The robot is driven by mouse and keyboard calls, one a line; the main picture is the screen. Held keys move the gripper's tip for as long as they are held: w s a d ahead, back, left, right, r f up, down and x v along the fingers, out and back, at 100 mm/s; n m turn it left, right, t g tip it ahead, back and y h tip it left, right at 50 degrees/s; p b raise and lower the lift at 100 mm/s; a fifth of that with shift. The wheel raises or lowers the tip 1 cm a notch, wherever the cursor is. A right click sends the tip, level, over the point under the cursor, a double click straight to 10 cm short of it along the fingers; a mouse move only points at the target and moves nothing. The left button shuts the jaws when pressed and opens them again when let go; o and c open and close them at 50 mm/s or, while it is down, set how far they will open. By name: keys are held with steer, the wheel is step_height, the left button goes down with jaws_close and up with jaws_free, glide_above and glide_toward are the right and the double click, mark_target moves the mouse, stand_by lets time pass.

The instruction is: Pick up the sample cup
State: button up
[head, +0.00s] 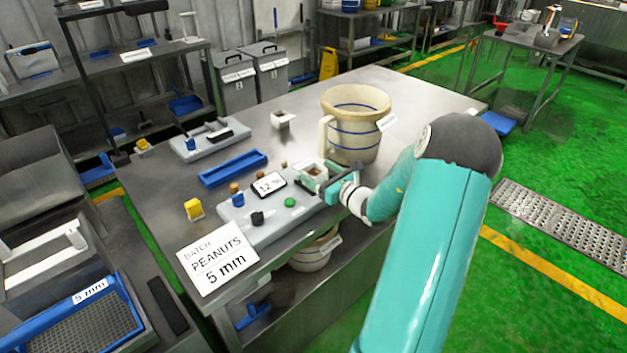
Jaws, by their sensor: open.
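A small square pale cup with brown contents (313,172) sits at the back right end of a grey instrument (258,222) on the steel table. It looks like the sample cup. A similar small white cup with dark contents (283,119) stands alone farther back on the table. My gripper (320,184) is open, with its dark and teal fingers right at the cup on the instrument. The fingers hide part of that cup, and I cannot tell whether they touch it.
A large cream jug with blue bands (357,128) stands just behind my gripper. A blue tray (233,168), a yellow block (194,209) and a "PEANUTS 5 mm" sign (217,262) are on the table (420,90). A grey scale-like device (209,138) is farther back. The table's back right is clear.

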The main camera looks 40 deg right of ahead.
steer(key=w, duration=0.3)
steer(key=shift+s+a, duration=0.1)
steer(key=c, duration=1)
